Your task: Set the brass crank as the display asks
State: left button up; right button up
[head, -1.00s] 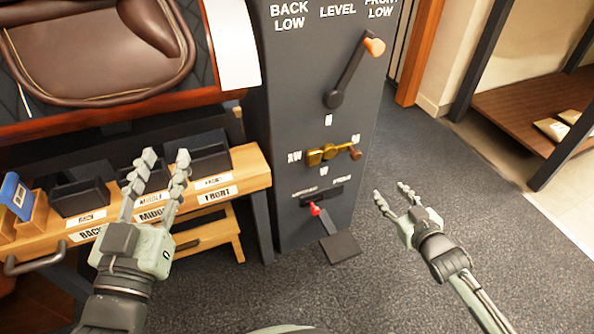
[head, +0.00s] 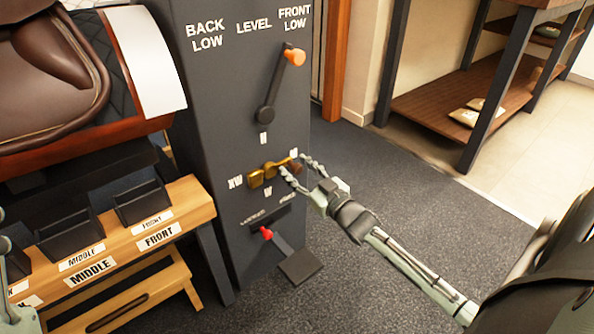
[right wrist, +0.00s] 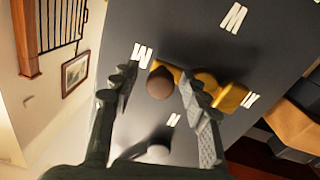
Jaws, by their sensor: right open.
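The brass crank (head: 264,175) is on the dark grey panel, with its arm pointing right and slightly up to a brown knob (head: 296,164). Letter labels surround it, including XW at left and W below; the right-hand label is partly hidden by my fingers. My right gripper (head: 298,170) is open at the knob. In the right wrist view, the knob (right wrist: 160,83) lies between the spread fingers (right wrist: 157,78), with gaps on both sides. My left gripper (head: 14,300) shows only in part at the left edge. I see no display with a request.
Above the crank is a lever with an orange knob (head: 293,56), under BACK LOW, LEVEL and FRONT LOW. Below is a red-tipped lever (head: 267,233) and a dark pedal (head: 299,267). A wooden bench (head: 180,205) with black bins stands left. Floor to the right is open.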

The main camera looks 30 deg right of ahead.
jog(key=shift+c, duration=0.2)
grip_shut()
dwell(0.4)
